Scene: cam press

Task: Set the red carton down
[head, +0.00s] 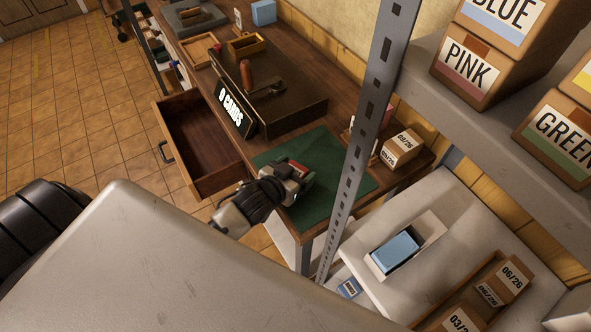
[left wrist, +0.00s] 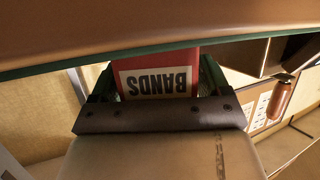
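The red carton (left wrist: 160,72), with a white label reading BANDS upside down, sits between the fingers of my left gripper (left wrist: 155,82) in the left wrist view. The fingers lie against both its sides, so the gripper looks shut on it. In the head view my left gripper (head: 294,174) is over the green mat (head: 325,205) on the wooden desk, and only a little of the red carton (head: 297,167) shows. The carton is at or just above the mat; contact cannot be told. My right gripper is not in view.
An open, empty drawer (head: 205,145) juts out left of the mat. A dark wooden riser (head: 290,112) with a sign stands behind it. A grey metal post (head: 362,130) crosses the view right of the gripper. A small box (head: 401,149) stands at the desk's right end.

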